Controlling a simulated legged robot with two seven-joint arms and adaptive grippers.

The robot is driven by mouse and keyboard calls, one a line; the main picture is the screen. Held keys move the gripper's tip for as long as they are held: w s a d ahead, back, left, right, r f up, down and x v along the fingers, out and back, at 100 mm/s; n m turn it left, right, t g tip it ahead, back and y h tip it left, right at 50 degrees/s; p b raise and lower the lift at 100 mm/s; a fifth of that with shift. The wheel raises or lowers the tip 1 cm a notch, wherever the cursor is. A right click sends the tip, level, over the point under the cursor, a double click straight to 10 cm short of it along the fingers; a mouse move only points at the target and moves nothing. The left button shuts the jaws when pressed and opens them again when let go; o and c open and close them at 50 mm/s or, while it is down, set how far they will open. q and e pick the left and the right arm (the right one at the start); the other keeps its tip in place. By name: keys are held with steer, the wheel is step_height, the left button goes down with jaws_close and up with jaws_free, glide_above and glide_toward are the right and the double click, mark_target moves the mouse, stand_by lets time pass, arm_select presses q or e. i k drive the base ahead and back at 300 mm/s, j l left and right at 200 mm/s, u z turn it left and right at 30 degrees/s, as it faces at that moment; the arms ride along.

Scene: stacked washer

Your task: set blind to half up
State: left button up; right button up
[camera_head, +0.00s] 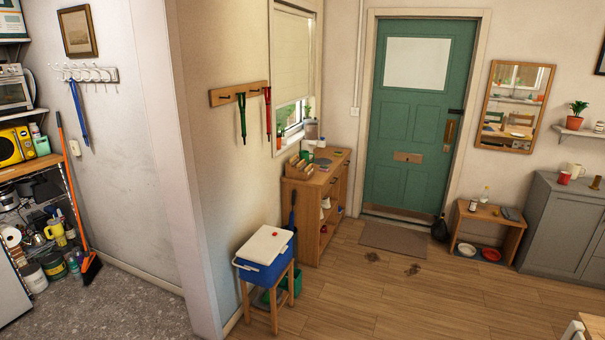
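A cream roller blind (297,58) hangs in the window on the wall left of the green door. It is lowered over most of the window, and its bottom edge lies well below the middle. A strip of bare window (292,115) with greenery outside shows under it. I cannot make out a pull cord at this size. Neither of my grippers is in view.
A wooden cabinet (318,205) with items on top stands below the window. A blue cooler (264,255) with a white lid sits on a wooden stool left of it. A doormat (394,239) lies before the green door (416,120). The middle wooden floor is mostly clear.

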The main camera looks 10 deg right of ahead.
mark_target(285, 97)
steer(key=i+l+z, duration=0.4)
steer(key=i, duration=0.6)
steer(key=i+l+z, duration=0.1)
steer(key=i+z, duration=0.35)
steer(key=i, duration=0.6)
steer(key=i+u, duration=0.25)
steer(key=i, duration=0.25)
steer(key=i+l+u, duration=0.2)
steer(key=i, duration=0.3)
steer(key=i+l+u, duration=0.25)
steer(key=i, duration=0.25)
steer(key=i+l+u, duration=0.2)
steer(key=i+l, duration=0.15)
steer(key=i, duration=0.15)
